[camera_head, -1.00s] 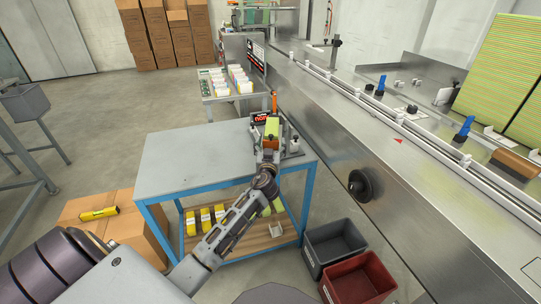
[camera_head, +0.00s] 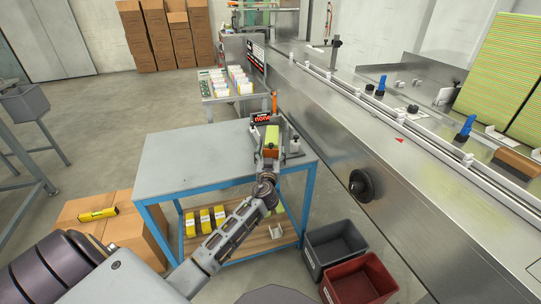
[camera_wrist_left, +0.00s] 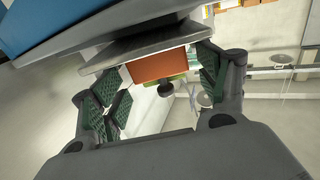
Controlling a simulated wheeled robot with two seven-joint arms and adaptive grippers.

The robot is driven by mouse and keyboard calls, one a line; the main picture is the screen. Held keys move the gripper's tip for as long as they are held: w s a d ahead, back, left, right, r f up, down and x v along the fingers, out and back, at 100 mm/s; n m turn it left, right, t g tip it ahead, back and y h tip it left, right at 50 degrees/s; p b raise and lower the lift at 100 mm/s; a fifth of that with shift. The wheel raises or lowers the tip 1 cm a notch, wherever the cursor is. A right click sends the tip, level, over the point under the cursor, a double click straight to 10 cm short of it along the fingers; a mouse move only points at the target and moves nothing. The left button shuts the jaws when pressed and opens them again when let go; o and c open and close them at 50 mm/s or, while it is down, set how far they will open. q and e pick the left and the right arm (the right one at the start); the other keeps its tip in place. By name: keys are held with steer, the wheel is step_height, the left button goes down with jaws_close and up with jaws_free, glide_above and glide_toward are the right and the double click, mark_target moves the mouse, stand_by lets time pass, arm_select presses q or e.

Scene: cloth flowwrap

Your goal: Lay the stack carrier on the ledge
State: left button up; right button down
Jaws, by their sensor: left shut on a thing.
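My left gripper (camera_head: 270,152) is above the right end of the blue-framed table, shut on what looks like the stack carrier (camera_head: 271,136), a small piece with a green-yellow top and an orange front. In the left wrist view the carrier's orange face (camera_wrist_left: 158,66) shows between the green-padded fingers of the gripper (camera_wrist_left: 160,88), with a dark round knob below it. Its far side is hidden. I cannot tell whether it touches the surface under it. No ledge stands out clearly by that name. My right gripper is not in view.
The grey tabletop (camera_head: 190,160) is clear at left. The long steel machine (camera_head: 340,130) runs close at right. Grey (camera_head: 335,240) and red (camera_head: 358,280) bins stand on the floor.

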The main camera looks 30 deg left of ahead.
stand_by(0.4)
arm_select(q)
steer(key=o, duration=1.2)
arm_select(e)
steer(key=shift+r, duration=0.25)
